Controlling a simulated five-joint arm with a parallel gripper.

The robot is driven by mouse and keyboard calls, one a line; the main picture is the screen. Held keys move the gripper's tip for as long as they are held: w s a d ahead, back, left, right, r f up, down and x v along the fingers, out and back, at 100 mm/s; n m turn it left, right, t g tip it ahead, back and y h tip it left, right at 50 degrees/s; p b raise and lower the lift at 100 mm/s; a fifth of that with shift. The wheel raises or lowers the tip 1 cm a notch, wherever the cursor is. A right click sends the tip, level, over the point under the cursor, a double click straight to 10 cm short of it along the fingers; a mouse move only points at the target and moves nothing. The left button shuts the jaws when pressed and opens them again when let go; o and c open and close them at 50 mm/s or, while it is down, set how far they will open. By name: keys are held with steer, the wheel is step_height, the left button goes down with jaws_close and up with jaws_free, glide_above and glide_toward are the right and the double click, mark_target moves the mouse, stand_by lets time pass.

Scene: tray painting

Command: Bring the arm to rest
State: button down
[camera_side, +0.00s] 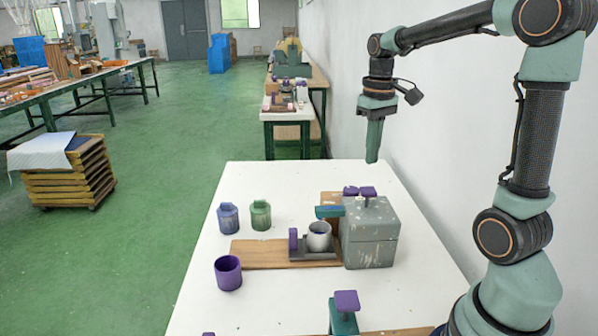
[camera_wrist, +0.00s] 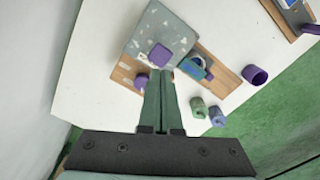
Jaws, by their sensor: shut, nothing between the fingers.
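My gripper (camera_side: 372,158) hangs in the air near the white table's far right corner, with its green fingers pointing down. The fingers are together with nothing between them. In the wrist view my gripper (camera_wrist: 161,75) shows as two long green fingers side by side, pointing toward the speckled grey box. In the side view this grey box (camera_side: 370,248) stands at the right of the table, nearer the camera than my gripper and apart from it. It has purple knobs around its top.
A wooden board (camera_side: 262,254) carries a holder with a grey cup (camera_side: 319,237). A blue pot (camera_side: 228,218), a green pot (camera_side: 260,215) and a purple cup (camera_side: 228,273) stand left. A teal block (camera_side: 343,320) with a purple knob is in front. A white wall (camera_side: 430,140) runs along the right.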

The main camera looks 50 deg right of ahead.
steer(key=s+a+n+t, duration=0.3)
steer(key=s+a+t, duration=0.1)
steer(key=a, duration=1.2)
steer(key=shift+s+t, duration=0.2)
steer(key=shift+t, duration=0.6)
